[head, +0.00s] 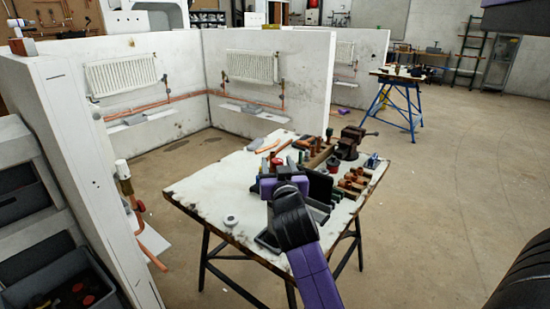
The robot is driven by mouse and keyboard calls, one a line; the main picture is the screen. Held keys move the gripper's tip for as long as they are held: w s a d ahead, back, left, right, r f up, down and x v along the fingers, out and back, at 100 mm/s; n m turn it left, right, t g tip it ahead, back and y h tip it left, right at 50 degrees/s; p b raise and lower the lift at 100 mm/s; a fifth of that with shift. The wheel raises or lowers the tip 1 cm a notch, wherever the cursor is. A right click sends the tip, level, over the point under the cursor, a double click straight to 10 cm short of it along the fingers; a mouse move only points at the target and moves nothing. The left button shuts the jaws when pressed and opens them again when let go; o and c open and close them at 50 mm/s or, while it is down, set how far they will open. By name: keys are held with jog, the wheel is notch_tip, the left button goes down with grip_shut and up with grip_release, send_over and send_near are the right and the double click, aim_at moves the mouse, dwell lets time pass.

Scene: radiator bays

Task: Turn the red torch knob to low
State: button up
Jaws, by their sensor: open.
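My gripper (283,182) reaches out over the white workbench (205,190), seen from behind with its purple and black parts. Its jaws are open; the fingertips are mostly hidden by the hand.
Hand tools (352,183) and a dark vise (352,141) crowd the bench's right and back. A grey disc (231,221) lies near its front left edge. White partition walls (300,70) with radiators (122,75) stand behind. The floor at right is clear up to a blue-legged stand (402,100).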

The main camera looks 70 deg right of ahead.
jog(key=shift+x, duration=1.5)
jog(key=shift+c, duration=0.4)
grip_shut()
